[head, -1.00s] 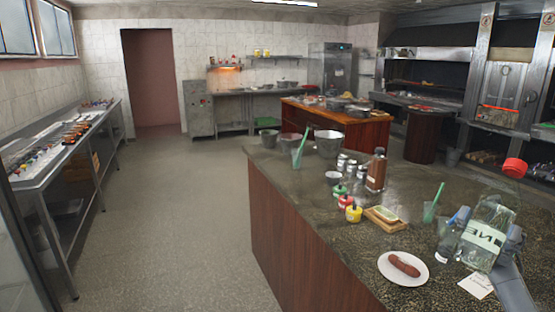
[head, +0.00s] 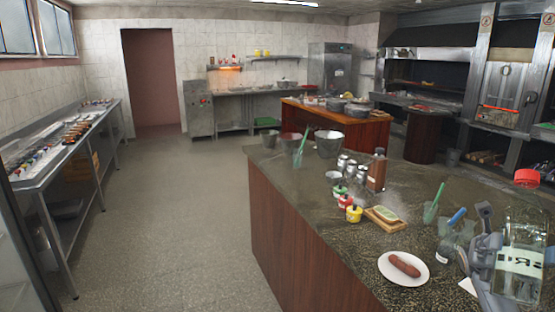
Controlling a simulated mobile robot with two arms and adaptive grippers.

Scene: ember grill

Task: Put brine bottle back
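The brine bottle (head: 520,262) is a clear jar with a pale label showing part of its lettering and a red cap (head: 527,178). It is nearly upright at the right edge of the head view, over the near right part of the counter. I cannot tell whether its base touches the counter. My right gripper (head: 490,240) is at the bottle's left side and seems shut on it; one grey finger shows, the other is hidden. My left gripper is not in view.
A white plate (head: 388,274) with a sausage (head: 404,264) lies left of the gripper. Glasses stand close by, one with a green stick (head: 439,193). A brown bottle (head: 376,172), small jars and a wooden board (head: 371,217) stand farther back on the counter (head: 320,203).

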